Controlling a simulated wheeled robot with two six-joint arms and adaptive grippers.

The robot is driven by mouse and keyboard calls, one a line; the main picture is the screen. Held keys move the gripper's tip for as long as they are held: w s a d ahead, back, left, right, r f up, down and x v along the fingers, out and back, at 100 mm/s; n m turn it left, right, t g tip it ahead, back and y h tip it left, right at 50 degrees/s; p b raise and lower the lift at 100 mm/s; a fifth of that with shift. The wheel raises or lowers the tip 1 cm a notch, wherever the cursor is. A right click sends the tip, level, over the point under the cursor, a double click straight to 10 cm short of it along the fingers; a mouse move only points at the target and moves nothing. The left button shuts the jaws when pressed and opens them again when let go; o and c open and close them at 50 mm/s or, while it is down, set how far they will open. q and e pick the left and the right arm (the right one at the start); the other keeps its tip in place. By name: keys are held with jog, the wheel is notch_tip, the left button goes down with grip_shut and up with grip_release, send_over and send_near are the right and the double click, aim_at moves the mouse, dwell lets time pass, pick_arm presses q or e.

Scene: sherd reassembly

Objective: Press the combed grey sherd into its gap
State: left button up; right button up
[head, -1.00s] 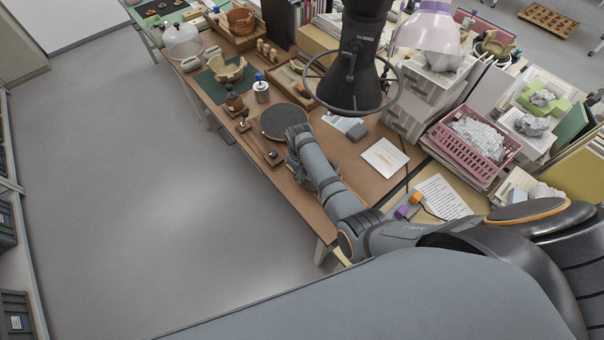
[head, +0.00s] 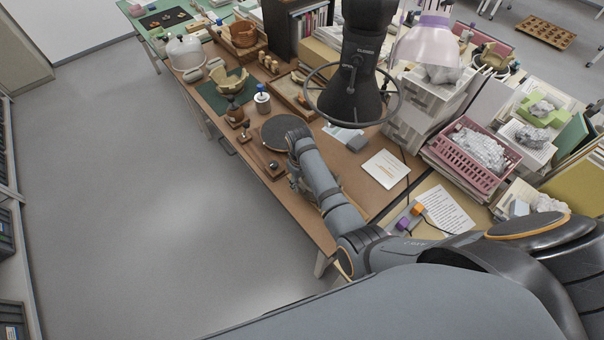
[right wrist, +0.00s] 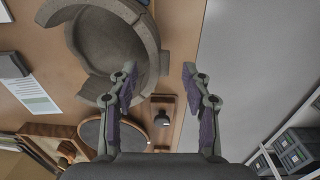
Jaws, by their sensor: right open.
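A grey, round, open vessel (right wrist: 108,42) with a thick broken wall fills the upper left of the right wrist view. Its wall looks uneven, with a lower stretch at the lower left. I cannot make out which piece is the combed grey sherd. My right gripper (right wrist: 159,72) is open, its fingers spread and nothing seen between them. The left finger overlaps the vessel's lower edge in the picture; I cannot tell if they touch. In the head view my right arm covers most of this spot. My left gripper is out of view.
A dark round turntable (head: 283,132) lies just beyond my right arm. A black hood with a ring (head: 352,95) hangs over the table. A small wooden stand (right wrist: 163,112) sits near the table edge. A pink basket (head: 476,146) stands at the right. The floor at the left is open.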

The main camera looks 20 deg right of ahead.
aim_at(302, 187)
notch_tip(302, 187, up, 9)
jog(key=shift+a, duration=0.15)
jog(key=shift+s, duration=0.1)
dwell(0.6)
